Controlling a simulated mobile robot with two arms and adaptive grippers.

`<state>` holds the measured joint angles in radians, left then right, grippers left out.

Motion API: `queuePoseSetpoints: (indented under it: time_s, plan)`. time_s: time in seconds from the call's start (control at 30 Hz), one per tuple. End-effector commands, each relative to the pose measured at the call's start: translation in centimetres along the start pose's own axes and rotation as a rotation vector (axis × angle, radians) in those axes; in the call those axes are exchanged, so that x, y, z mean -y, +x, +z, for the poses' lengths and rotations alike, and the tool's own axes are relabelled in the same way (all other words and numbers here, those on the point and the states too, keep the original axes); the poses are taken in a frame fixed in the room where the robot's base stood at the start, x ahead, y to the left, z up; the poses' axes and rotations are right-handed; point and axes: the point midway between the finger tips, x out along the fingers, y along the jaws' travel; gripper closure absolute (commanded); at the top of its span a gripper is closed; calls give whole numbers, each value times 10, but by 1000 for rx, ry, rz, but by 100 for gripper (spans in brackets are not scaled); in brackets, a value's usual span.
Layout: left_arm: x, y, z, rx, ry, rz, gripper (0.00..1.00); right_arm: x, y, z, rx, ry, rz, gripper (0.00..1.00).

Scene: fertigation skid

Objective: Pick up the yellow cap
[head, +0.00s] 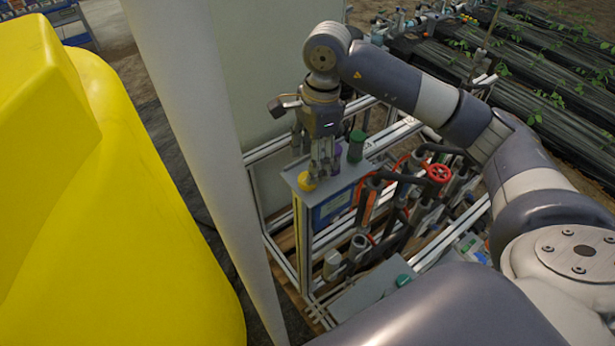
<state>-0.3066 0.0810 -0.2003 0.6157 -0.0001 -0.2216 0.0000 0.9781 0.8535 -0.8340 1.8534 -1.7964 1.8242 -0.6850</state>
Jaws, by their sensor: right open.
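The yellow cap (306,182) sits at the front left corner of a small grey shelf (323,187) on top of the metal frame. My right gripper (321,170) points down just beside and behind the cap, with its fingers open. Its fingertips overlap the cap's edge in the picture, and I cannot tell whether they touch it. My left gripper is not in view.
A purple cap (337,157) and a green cap (356,147) stand on the same shelf, close to my right gripper. Pipes with a red valve wheel (439,173) are to the right. A pale post (205,130) and a large yellow body (90,200) fill the left.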

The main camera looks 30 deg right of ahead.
Motion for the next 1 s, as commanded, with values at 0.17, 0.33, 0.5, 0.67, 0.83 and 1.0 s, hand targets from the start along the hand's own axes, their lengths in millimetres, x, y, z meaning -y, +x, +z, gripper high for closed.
queuePoseSetpoints:
  time_s: [0.17, 0.33, 0.5, 0.67, 0.83, 1.0]
  plan:
    - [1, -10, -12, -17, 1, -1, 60, 0, 12, -2, 0, 0, 4, 41]
    - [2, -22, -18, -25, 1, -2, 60, 0, 36, -4, 1, 0, 4, 41]
    - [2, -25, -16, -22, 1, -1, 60, 0, 52, -4, 1, -1, 1, 41]
    - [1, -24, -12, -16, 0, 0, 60, 1, 54, -4, 1, -1, -1, 41]
    - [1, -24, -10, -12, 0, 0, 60, 1, 54, -4, 1, -1, -1, 60]
    - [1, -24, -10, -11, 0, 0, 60, 1, 54, -5, 1, -1, -1, 75]
